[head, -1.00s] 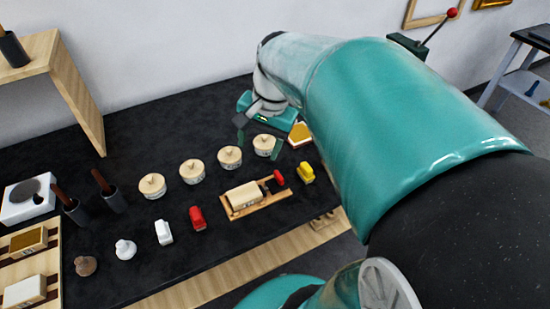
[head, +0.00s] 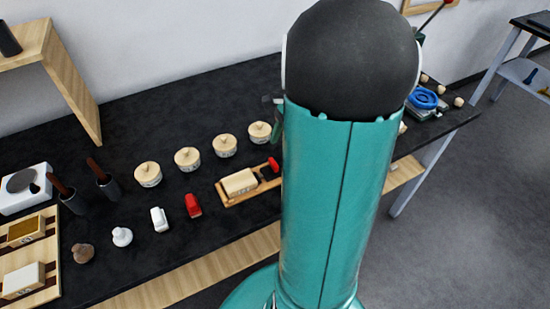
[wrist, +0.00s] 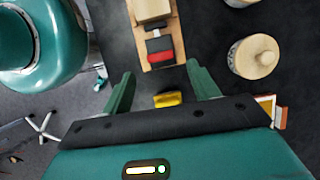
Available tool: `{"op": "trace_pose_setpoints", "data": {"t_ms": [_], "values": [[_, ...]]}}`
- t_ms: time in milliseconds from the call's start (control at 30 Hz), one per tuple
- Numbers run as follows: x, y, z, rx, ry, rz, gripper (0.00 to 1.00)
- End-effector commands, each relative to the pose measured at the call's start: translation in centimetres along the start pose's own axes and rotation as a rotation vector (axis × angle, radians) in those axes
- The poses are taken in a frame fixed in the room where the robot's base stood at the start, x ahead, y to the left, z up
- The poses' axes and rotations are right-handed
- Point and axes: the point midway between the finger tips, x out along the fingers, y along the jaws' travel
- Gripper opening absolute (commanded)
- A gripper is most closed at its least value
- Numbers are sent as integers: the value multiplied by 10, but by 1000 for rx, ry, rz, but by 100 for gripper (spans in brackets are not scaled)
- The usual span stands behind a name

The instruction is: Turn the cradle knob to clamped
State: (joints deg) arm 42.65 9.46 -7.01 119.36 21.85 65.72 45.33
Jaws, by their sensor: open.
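The cradle is a wooden tray (head: 250,196) holding a cream block (head: 239,182), left of my arm in the head view. Its red knob (head: 273,164) is at the far right end, beside a dark part. In the wrist view, the cradle (wrist: 179,40) runs down from the top edge, and the red knob (wrist: 160,55) lies just beyond my fingertips. My gripper (wrist: 161,72) is open and empty, its green fingers spread on either side of the knob's line, with no contact visible. In the head view my arm hides most of the gripper. Any clamp marking is too small to read.
A yellow block (wrist: 168,99) sits below the knob, between my fingers in the picture. A lidded pot (wrist: 252,57) stands to the right. Several pots (head: 187,159) line the black table behind the cradle.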

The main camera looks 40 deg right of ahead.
Motion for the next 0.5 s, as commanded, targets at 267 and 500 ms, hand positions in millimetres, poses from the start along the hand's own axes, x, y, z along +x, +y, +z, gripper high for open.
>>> {"op": "trace_pose_setpoints", "data": {"t_ms": [267,500], "values": [[46,0,1,-3,-1,2,60],[57,0,1,-4,0,0,60]]}}
